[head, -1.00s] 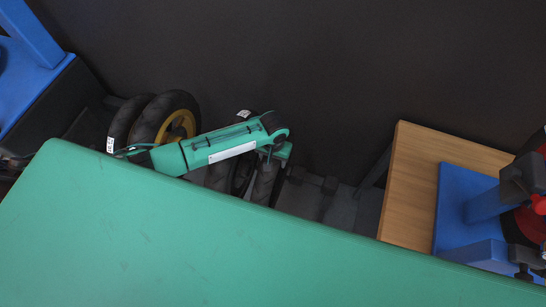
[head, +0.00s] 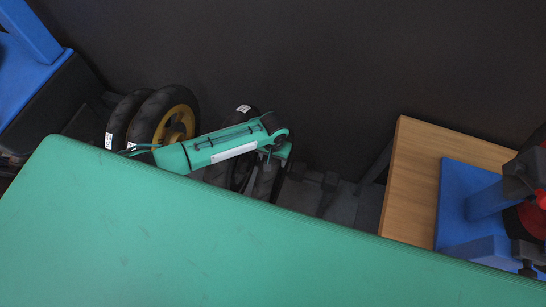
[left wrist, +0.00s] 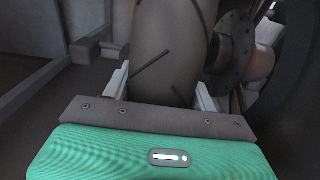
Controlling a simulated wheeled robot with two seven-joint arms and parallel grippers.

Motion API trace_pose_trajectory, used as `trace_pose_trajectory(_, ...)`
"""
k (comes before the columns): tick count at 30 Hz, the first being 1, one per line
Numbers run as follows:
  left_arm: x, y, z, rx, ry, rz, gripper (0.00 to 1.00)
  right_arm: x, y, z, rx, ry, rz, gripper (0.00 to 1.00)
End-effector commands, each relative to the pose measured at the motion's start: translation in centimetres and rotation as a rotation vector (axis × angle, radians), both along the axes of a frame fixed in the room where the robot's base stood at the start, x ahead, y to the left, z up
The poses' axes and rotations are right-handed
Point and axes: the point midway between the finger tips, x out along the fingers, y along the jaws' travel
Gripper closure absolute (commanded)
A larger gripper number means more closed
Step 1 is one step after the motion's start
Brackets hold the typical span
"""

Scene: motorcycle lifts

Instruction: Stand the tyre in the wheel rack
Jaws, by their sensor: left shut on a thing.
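In the head view my green left arm reaches over several dark wheels standing in the low wheel rack (head: 338,200). In the left wrist view my left gripper (left wrist: 160,88) is shut on a dark tyre (left wrist: 165,55), one finger on each side of its tread. The tyre is upright there. I cannot tell whether the held tyre touches the rack floor. My right gripper is not in view.
A wheel with a yellow rim (head: 160,115) and a labelled tyre (head: 120,118) stand close on the left. A wooden-topped bench (head: 412,180) with a blue stand (head: 458,195) is at the right. In the left wrist view a hub with a disc (left wrist: 232,42) is close right of the held tyre.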

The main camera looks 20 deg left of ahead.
Motion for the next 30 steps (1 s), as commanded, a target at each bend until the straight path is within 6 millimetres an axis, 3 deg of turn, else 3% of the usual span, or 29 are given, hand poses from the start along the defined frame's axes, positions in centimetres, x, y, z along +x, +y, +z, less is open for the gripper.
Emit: trace_pose_trajectory(30,0.15,-0.07,-0.57,-0.001,-0.003,-0.001,1.00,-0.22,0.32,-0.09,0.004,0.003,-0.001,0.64)
